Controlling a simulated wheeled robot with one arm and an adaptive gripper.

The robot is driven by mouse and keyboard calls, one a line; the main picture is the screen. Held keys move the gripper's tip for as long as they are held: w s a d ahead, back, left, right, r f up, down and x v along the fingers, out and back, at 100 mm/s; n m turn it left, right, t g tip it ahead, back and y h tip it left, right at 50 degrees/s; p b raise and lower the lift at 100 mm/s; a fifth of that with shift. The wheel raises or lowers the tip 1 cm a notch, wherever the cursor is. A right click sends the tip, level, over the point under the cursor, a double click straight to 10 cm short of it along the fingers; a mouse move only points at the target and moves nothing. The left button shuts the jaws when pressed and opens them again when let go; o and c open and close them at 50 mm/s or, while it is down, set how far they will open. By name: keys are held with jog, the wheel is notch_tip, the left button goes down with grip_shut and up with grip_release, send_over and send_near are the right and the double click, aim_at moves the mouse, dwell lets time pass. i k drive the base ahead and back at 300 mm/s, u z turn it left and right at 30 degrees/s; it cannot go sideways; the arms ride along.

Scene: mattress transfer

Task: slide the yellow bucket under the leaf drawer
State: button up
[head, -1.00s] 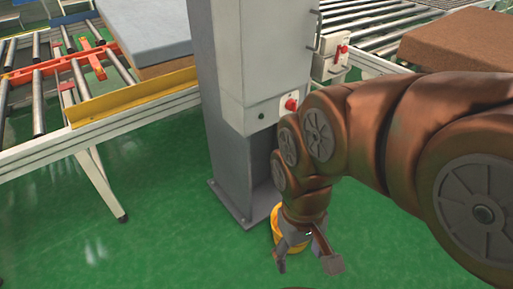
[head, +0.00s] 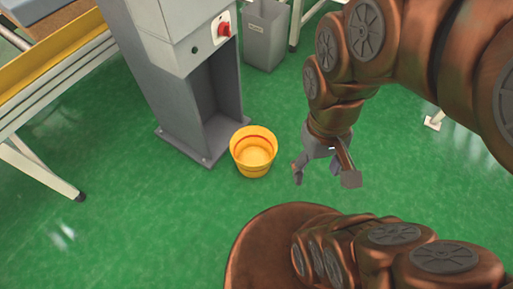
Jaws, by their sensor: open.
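The yellow bucket (head: 252,168) stands upright on the green floor, open at the top and seemingly empty. It is close to the front right corner of the grey column's base. The grey cabinet (head: 168,30) on that column (head: 172,115) overhangs an open recess. I cannot tell for certain which part is the leaf drawer. My gripper (head: 324,178) is open and empty, pointing down to the right of the bucket and apart from it. Its height above the floor is hard to judge.
A grey bin (head: 265,40) stands behind the column to the right. A conveyor frame (head: 50,85) with white legs is at the left. A red knob (head: 224,30) sits on the cabinet. The green floor (head: 150,220) in front is clear.

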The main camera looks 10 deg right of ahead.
aim_at(253, 149)
jog(key=u, duration=0.4)
jog(key=k, duration=0.5)
jog(key=u, duration=1.5)
jog(key=i, duration=0.95)
jog(key=z, duration=0.6)
